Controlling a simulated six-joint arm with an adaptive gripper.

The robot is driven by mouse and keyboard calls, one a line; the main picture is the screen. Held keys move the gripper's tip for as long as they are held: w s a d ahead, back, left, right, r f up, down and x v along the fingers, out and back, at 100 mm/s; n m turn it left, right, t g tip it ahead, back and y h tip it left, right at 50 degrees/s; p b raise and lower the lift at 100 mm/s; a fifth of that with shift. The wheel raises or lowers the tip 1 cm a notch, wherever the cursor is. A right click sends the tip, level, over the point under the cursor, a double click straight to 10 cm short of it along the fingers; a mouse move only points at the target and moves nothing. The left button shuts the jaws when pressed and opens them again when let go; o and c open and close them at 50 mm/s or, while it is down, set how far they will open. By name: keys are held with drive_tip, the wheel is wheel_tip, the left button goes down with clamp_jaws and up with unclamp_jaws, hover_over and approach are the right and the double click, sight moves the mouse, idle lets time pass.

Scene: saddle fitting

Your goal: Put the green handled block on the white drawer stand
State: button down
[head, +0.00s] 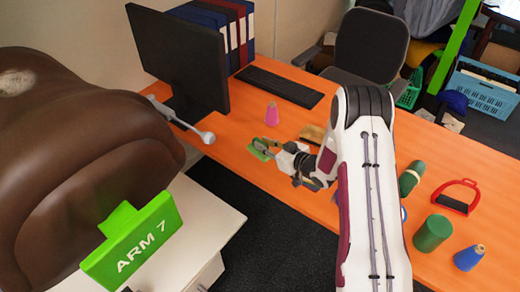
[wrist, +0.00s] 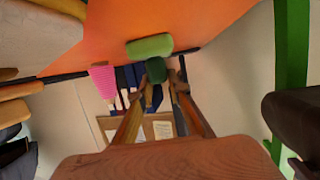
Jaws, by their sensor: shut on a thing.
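The green handled block (head: 258,153) is at the tip of my gripper (head: 268,146), over the left part of the orange table (head: 240,163). In the wrist view the green block (wrist: 150,46) shows just beyond the fingertips, with its dark green handle (wrist: 155,70) between them. My gripper (wrist: 162,86) is shut on this handle. I cannot tell whether the block touches the table. The white drawer stand (head: 222,222) is at the lower left in the head view, with its top partly hidden by a brown saddle and a green sign.
The brown saddle (head: 80,140) and green "ARM 7" sign (head: 133,245) crowd the stand's left side. A monitor (head: 180,60), pink cone (head: 271,115) and tan block (head: 313,132) stand near my gripper. A dark floor gap (head: 255,215) separates stand and table.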

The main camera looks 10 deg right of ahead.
drive_tip(key=shift+r, duration=0.2)
wheel_tip(320, 180, up, 10)
drive_tip(key=shift+f, duration=0.2)
idle(0.6)
idle(0.6)
drive_tip(key=s+d+r+m+t+h, duration=0.2)
drive_tip(key=s+d+r+m+h, duration=0.3)
drive_tip(key=d+m+h, duration=0.15)
drive_tip(key=s+a+r+h, duration=0.1)
drive_tip(key=s+a+r, duration=0.1)
drive_tip(key=s+r, duration=0.2)
drive_tip(key=shift+a+r+h, duration=0.15)
drive_tip(key=shift+r+h, duration=0.2)
drive_tip(key=shift+r, duration=1.2)
